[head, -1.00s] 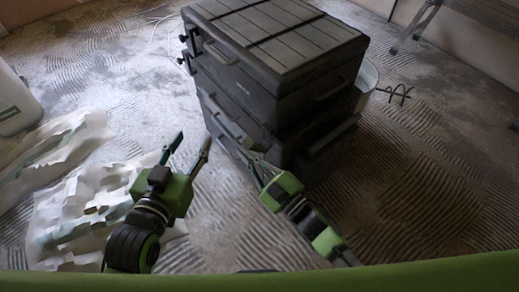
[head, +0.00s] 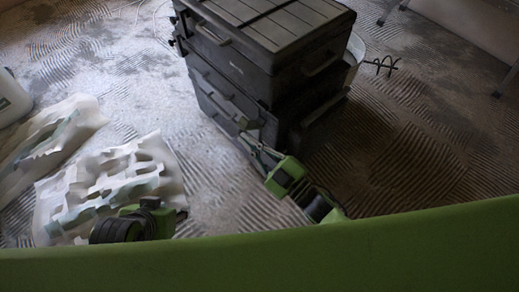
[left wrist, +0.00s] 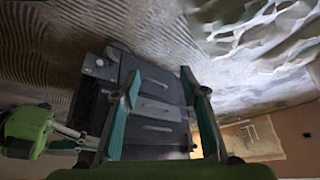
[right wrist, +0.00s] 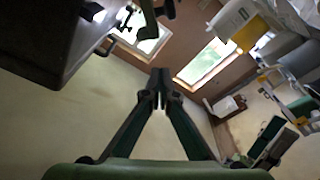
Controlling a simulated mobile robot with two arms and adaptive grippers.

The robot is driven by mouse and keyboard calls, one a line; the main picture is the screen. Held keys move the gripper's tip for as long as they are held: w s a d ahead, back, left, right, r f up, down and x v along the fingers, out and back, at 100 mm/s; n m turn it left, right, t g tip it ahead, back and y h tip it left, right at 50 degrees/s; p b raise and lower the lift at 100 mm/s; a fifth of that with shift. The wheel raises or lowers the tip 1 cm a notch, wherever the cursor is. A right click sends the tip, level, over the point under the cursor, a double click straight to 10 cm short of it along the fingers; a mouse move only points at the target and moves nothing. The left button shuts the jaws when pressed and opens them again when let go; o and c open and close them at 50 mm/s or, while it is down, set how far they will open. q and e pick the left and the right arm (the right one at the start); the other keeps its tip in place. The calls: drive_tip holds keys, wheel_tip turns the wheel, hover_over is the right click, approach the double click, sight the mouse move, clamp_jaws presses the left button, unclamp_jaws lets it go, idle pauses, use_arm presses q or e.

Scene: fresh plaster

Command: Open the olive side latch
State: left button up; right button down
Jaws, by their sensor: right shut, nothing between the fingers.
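A dark grey stack of toolboxes (head: 255,75) stands on the floor, and it also shows in the left wrist view (left wrist: 155,108). A grey-green bar (head: 216,97) runs along the side of the lower box. I cannot tell whether it is the olive latch, as its colour is dull in this light. My right gripper (head: 250,137) is shut and empty close to this side of the lower box; its fingers meet in the right wrist view (right wrist: 160,88). I cannot tell whether it touches the box. My left gripper (left wrist: 160,77) is open and empty, apart from the stack.
Crumpled pale sheets (head: 110,185) lie on the floor at the left. A white container (head: 10,98) stands at the left edge. A pale bucket (head: 354,55) is behind the stack. Ridged floor at the right is mostly clear.

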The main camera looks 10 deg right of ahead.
use_arm(q)
drive_tip(key=shift+g, duration=0.9)
drive_tip(key=shift+s+a+f, duration=0.15)
drive_tip(key=shift+s, duration=0.5)
drive_tip(key=shift+s+a+f, duration=0.15)
drive_tip(key=shift+s+a, duration=0.05)
drive_tip(key=shift+s, duration=0.4)
drive_tip(key=shift+s+a+f, duration=0.15)
drive_tip(key=shift+s, duration=0.5)
use_arm(e)
drive_tip(key=shift+v, duration=2.3)
drive_tip(key=shift+w+d, duration=0.1)
drive_tip(key=shift+w, duration=0.05)
